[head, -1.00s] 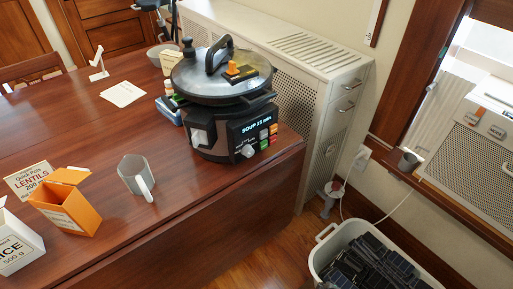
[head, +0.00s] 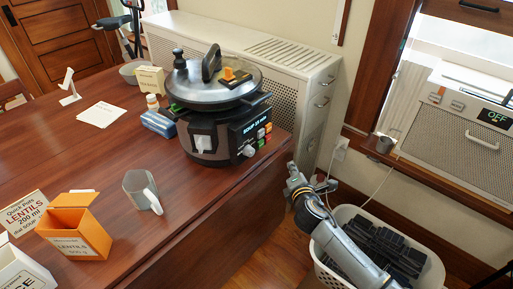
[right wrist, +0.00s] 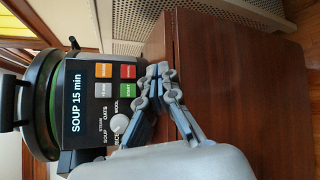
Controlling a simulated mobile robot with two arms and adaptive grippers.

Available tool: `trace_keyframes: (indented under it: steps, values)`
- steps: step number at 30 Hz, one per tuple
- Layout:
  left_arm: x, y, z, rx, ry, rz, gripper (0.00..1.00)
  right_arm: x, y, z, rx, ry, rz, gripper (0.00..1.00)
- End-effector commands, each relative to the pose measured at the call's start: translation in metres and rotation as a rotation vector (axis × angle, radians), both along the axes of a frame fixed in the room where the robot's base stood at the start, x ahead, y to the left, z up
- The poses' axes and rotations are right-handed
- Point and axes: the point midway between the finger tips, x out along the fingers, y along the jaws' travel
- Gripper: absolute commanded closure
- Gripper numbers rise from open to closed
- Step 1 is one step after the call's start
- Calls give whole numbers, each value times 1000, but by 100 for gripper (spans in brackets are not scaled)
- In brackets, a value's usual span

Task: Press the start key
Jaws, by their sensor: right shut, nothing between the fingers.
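The black multicooker (head: 215,135) stands upright near the table's right edge, with a lid on. Its panel reads "SOUP 15 min" in the right wrist view (right wrist: 75,112). The panel has an orange key, a red key (right wrist: 127,71), a grey key and a green key (right wrist: 127,89); their labels are too small to read surely. A white knob (right wrist: 119,122) sits beside them. My right gripper (head: 293,178) is shut and empty, past the table's edge, lower right of the cooker. In the right wrist view its fingertips (right wrist: 158,72) are just right of the keys, with no contact visible.
A white basket (head: 432,270) of dark items lies under my right arm. A perforated cabinet (head: 310,90) stands behind the cooker.

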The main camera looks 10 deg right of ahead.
Motion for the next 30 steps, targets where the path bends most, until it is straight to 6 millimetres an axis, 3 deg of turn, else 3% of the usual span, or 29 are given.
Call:
trace_keyframes:
  steps: [6, 19, 30]
  values:
    - [0, 1, 0, 1, 0, -1, 100, 5, 2, 22, -49, -37, 12, 100]
    - [0, 0, -3, 0, 0, -1, 100, 9, 5, 21, -47, -38, 12, 100]
    - [0, 0, -27, 0, 0, -1, 100, 47, 35, 18, -45, -39, 12, 100]
